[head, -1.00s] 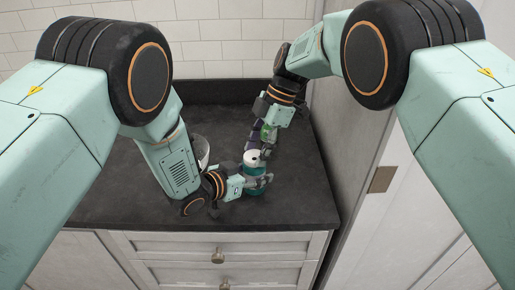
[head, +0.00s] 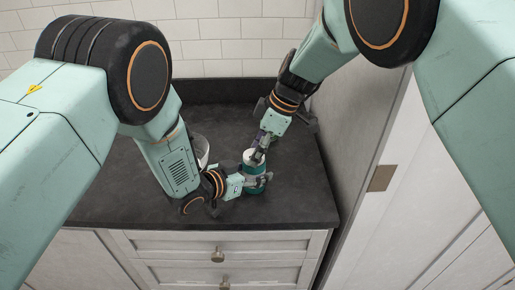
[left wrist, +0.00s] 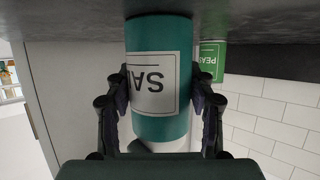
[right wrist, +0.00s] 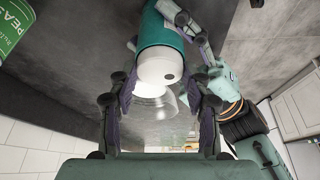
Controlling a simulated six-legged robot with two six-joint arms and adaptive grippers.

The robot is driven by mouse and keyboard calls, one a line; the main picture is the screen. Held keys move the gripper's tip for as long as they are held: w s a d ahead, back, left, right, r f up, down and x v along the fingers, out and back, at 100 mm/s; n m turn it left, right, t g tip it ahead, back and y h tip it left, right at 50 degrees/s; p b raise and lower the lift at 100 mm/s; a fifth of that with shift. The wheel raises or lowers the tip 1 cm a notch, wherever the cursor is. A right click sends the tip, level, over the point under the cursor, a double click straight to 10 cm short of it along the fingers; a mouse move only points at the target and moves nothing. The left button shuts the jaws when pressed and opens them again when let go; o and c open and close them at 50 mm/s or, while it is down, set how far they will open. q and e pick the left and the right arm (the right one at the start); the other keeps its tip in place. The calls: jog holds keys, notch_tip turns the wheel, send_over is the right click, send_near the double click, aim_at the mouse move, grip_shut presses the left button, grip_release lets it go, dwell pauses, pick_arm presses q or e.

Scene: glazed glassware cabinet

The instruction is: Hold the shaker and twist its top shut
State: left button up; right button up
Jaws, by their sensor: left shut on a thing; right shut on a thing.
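The shaker is a teal cylinder (head: 253,186) with a white top (head: 250,156), upright on the dark counter. Its label with large letters shows upside down in the left wrist view (left wrist: 157,82). My left gripper (head: 262,180) is shut around the teal body from the side; its fingers also show on both sides in the left wrist view (left wrist: 160,88). My right gripper (head: 259,153) comes down from above and is shut on the white top. In the right wrist view the white top (right wrist: 160,68) lies between its fingertips.
A green can labelled PEAS stands behind the shaker, seen in the left wrist view (left wrist: 212,60) and right wrist view (right wrist: 12,25). A pale round container (head: 203,150) stands left, partly hidden by my left arm. A grey side panel (head: 350,120) bounds the counter on the right.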

dwell(0.4)
jog(key=o, duration=1.2)
jog(key=shift+c, duration=0.2)
jog(key=v, duration=1.2)
